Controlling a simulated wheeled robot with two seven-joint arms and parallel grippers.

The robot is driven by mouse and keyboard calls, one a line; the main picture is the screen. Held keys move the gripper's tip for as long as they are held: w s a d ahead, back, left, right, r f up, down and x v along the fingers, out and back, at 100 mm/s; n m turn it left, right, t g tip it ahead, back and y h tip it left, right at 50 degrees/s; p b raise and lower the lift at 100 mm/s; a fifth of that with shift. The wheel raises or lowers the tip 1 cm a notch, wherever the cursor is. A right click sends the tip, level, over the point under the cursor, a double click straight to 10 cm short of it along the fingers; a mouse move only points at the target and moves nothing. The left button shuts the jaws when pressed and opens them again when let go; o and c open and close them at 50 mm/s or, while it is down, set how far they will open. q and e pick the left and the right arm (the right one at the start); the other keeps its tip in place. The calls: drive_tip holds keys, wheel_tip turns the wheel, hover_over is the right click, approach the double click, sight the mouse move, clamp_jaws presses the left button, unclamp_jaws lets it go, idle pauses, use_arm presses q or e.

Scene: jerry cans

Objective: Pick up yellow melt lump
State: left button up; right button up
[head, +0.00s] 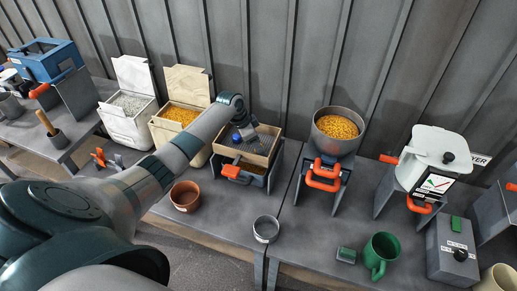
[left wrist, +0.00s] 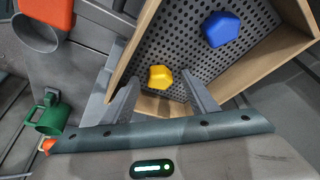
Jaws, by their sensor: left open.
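The yellow melt lump (left wrist: 160,77) lies on the perforated dark floor of a wooden-sided sieve box (left wrist: 275,58), close to its near wall. My left gripper (left wrist: 161,86) is open, with one finger on each side of the lump in the left wrist view; I cannot tell whether they touch it. A blue lump (left wrist: 222,28) lies farther across the same floor. In the head view my left arm reaches over the box (head: 258,158), and the yellow lump cannot be made out there. My right gripper is not in view.
An orange-handled stand holds the sieve box. A grey pot of yellow pellets (head: 338,128) stands to its right, and bins of white pellets (head: 128,105) and yellow pellets (head: 180,115) to its left.

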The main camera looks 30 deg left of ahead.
use_arm(q)
drive_tip(key=c, duration=1.1)
drive_tip(key=shift+r, duration=0.1)
drive_tip(key=shift+r+b, duration=0.3)
drive_tip(key=shift+r, duration=0.15)
drive_tip(key=r, duration=0.1)
drive_tip(key=d+r+b, duration=0.1)
drive_tip(key=r, duration=0.1)
drive_tip(key=shift+r, duration=0.15)
drive_tip(key=s+d+r+b, duration=0.1)
drive_tip(key=d+r+b, duration=0.2)
drive_tip(key=d+r, duration=0.3)
drive_tip(key=d, duration=0.4)
drive_tip(key=shift+d+r, duration=0.3)
drive_tip(key=shift+r, duration=0.05)
